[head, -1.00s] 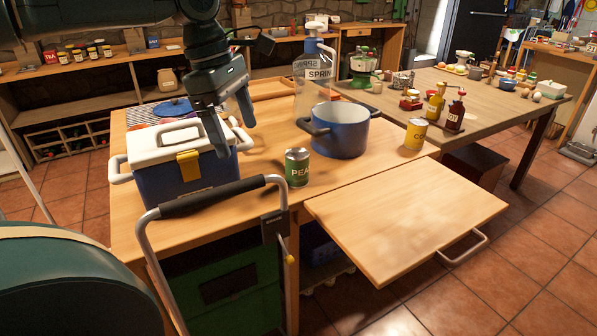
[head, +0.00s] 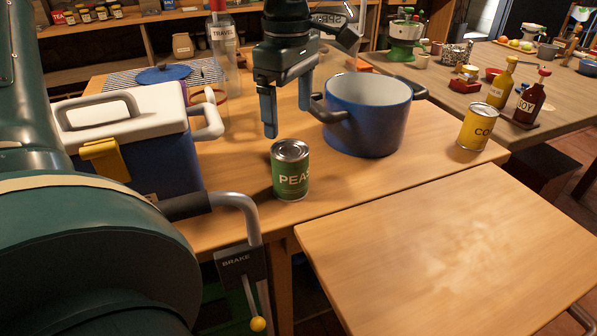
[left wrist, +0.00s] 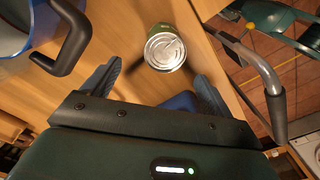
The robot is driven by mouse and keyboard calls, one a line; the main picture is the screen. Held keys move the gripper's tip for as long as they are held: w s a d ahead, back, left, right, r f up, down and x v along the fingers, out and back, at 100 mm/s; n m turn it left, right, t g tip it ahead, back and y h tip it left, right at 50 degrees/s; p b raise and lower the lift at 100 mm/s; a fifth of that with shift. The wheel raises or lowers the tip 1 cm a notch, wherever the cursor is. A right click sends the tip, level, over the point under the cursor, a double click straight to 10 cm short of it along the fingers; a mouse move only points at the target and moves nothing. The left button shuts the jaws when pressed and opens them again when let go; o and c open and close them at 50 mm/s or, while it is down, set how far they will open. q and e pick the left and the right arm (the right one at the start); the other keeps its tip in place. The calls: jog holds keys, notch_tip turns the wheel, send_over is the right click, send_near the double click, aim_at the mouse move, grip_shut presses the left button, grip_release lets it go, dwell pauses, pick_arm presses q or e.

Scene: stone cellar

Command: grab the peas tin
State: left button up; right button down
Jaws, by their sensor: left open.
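The peas tin (head: 290,170) is a green can with a silver lid and a "PEAS" label. It stands upright near the front edge of the wooden table (head: 350,190). My left gripper (head: 289,118) is open and empty, above and behind the tin in the head view, pointing down. In the left wrist view the tin (left wrist: 165,49) shows its lid beyond and between the two spread fingers (left wrist: 160,85), not touching them. My right gripper is in neither view.
A blue pot (head: 368,115) stands close right of the tin, one handle near my left gripper. A cooler box (head: 125,125) stands left. A yellow tin (head: 477,127) is farther right. A trolley handle with a brake lever (head: 240,265) rises in front. A bare wooden board (head: 450,250) extends front right.

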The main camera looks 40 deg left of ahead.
aim_at(289, 148)
pick_arm(q)
jog(key=f, duration=0.2)
jog(key=f+b, duration=0.1)
jog(key=f, duration=0.2)
jog(key=f+b, duration=0.1)
jog(key=f, duration=0.2)
jog(key=shift+s+d+f, duration=0.1)
jog(key=shift+s, duration=0.15)
jog(key=f+b, duration=0.2)
jog(key=f, duration=0.1)
jog(key=shift+s+d+f, duration=0.1)
jog(key=shift+d+f, duration=0.1)
jog(key=shift+f, duration=0.45)
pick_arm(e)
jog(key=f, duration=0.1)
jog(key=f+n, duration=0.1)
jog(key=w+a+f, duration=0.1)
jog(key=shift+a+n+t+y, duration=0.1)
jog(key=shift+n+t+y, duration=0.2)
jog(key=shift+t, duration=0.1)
pick_arm(q)
jog(key=c, duration=1.3)
